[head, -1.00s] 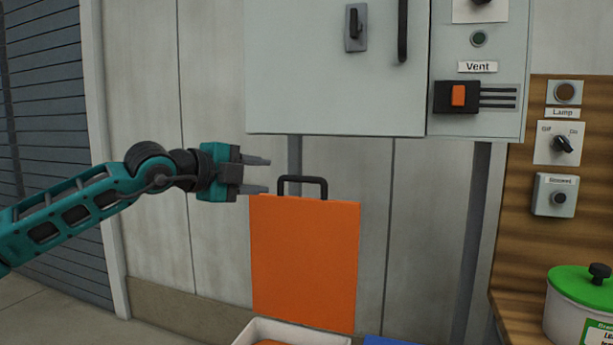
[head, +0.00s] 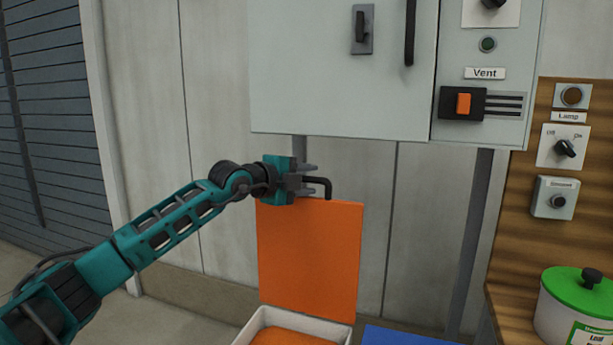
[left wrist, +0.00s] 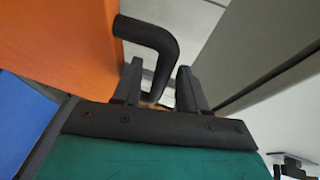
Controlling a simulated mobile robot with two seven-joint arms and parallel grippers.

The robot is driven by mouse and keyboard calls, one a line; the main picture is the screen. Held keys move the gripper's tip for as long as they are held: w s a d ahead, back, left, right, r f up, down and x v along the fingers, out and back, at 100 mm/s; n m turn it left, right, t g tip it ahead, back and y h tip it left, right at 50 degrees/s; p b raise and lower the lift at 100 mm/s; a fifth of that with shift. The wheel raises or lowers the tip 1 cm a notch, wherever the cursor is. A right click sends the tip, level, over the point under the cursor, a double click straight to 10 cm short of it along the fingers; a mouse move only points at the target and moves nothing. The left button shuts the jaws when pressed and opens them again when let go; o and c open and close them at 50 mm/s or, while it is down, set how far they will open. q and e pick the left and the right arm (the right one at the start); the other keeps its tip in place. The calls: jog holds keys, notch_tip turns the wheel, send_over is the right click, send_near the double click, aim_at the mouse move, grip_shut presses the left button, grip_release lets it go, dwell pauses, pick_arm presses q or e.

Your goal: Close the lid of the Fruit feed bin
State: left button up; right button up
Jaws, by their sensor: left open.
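The orange lid (head: 308,255) stands upright, raised behind a white bin (head: 252,328) at the lower edge of the head view. No label shows on this bin. The lid's black handle (head: 328,186) is on its top edge, its left part hidden by my left gripper (head: 311,180). The gripper is open at the handle. In the left wrist view the handle (left wrist: 152,38) bends down into the gap between the open fingers (left wrist: 160,90), beside the orange lid (left wrist: 60,45). I cannot tell whether the fingers touch it. My right gripper is out of view.
A grey cabinet (head: 330,75) with a Vent switch panel hangs above the lid. A blue surface (head: 400,337) lies right of the bin. A white pot with a green lid (head: 580,290) stands at the right.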

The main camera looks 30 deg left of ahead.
pick_arm(q)
jog(key=shift+w, duration=0.2)
grip_shut()
dwell(0.3)
